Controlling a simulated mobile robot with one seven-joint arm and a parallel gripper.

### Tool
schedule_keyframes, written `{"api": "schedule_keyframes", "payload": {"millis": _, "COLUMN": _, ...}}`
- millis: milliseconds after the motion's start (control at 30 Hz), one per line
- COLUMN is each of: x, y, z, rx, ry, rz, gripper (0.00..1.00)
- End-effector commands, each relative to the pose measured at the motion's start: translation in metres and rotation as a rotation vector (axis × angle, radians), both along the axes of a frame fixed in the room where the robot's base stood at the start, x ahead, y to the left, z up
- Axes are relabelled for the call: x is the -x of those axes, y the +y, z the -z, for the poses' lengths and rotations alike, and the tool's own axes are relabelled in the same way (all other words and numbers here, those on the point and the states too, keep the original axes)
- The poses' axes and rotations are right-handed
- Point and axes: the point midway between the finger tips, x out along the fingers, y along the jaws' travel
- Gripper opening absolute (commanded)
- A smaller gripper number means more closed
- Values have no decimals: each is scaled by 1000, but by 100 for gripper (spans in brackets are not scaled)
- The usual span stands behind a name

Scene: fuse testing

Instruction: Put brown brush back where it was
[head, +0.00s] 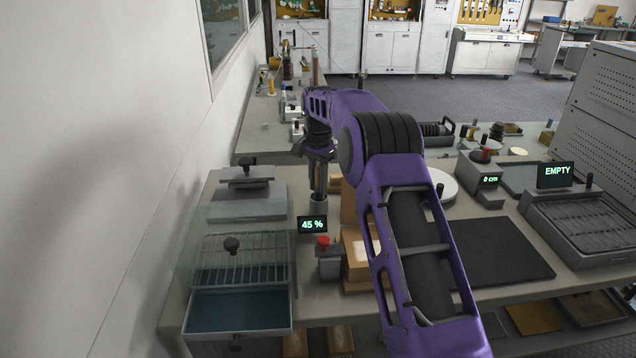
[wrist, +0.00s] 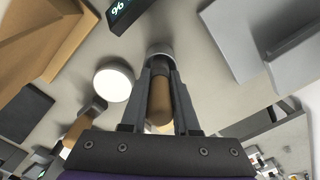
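The brown brush (wrist: 159,108) shows its brown handle between the two fingers of my gripper (wrist: 160,72) in the wrist view. The fingers close in on the dark part of the brush beyond the handle. A small grey round cup (wrist: 159,50) lies straight beyond the fingertips, and the brush points at its mouth. The bristles are hidden, and I cannot tell how deep they are in the cup. In the head view my gripper (head: 318,186) points down right over the grey cup (head: 318,203). The brush cannot be made out there.
A "45 %" display (head: 312,224) and a red-button box (head: 325,258) stand in front of the cup. Wooden boxes (head: 356,250) are at right. The wrist view shows a white disc (wrist: 114,82) and another brown handle (wrist: 78,128).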

Motion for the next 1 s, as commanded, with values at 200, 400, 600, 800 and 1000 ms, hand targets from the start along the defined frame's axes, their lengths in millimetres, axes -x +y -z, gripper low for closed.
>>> {"api": "schedule_keyframes", "payload": {"millis": 200, "x": 0, "y": 0, "z": 0, "rx": 0, "ry": 0, "rz": 0, "gripper": 59}}
{"api": "schedule_keyframes", "payload": {"millis": 400, "x": 0, "y": 0, "z": 0, "rx": 0, "ry": 0, "rz": 0, "gripper": 59}}
{"api": "schedule_keyframes", "payload": {"millis": 600, "x": -1, "y": 0, "z": -15, "rx": 0, "ry": -4, "rz": 0, "gripper": 59}}
{"api": "schedule_keyframes", "payload": {"millis": 800, "x": -1, "y": 1, "z": -57, "rx": 1, "ry": -5, "rz": 0, "gripper": 59}}
{"api": "schedule_keyframes", "payload": {"millis": 1000, "x": -1, "y": 0, "z": -97, "rx": 1, "ry": -3, "rz": 0, "gripper": 59}}
